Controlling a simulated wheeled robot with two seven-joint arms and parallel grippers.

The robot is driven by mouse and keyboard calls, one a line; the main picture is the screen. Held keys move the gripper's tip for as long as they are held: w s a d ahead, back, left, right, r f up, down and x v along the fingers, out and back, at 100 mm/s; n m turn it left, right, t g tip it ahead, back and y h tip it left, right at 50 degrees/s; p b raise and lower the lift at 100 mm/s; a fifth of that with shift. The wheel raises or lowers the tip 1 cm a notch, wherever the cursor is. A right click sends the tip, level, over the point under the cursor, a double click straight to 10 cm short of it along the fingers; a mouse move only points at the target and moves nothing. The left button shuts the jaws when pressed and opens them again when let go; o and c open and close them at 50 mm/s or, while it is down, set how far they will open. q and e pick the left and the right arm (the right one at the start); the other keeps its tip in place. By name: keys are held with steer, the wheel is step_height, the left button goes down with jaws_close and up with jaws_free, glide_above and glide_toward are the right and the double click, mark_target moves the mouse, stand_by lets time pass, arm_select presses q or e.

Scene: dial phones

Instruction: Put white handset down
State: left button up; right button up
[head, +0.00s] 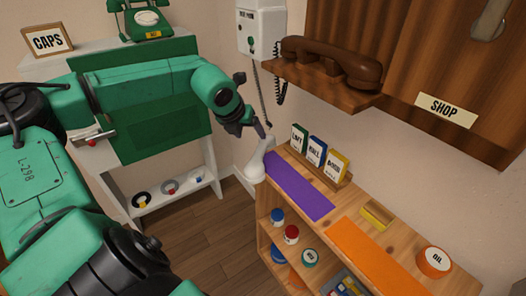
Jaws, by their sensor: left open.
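The white handset (260,161) is at the left end of the wooden shelf unit, beside the left end of the purple mat (298,187). It looks tilted, with its lower end toward the shelf's left edge. I cannot tell whether it rests fully on the top. My left gripper (251,119) is open just above the handset's upper end. A dark finger is close to that end, and I cannot tell if they touch. My right gripper is not in view.
A white wall phone (262,30) with a hanging cord is above. A brown handset (332,62) lies on a wall ledge. A green phone (146,22) stands behind.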

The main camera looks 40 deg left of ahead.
mark_target(260, 149)
arm_select(q)
steer(key=p+x, duration=0.1)
steer(key=x, duration=0.3)
steer(key=shift+w+f+p, duration=0.1)
steer(key=shift+w+p, duration=0.1)
steer(key=shift+p, duration=0.15)
steer(key=p+x, duration=0.1)
steer(key=x, duration=0.5)
steer(key=shift+f, duration=0.45)
jaws_close()
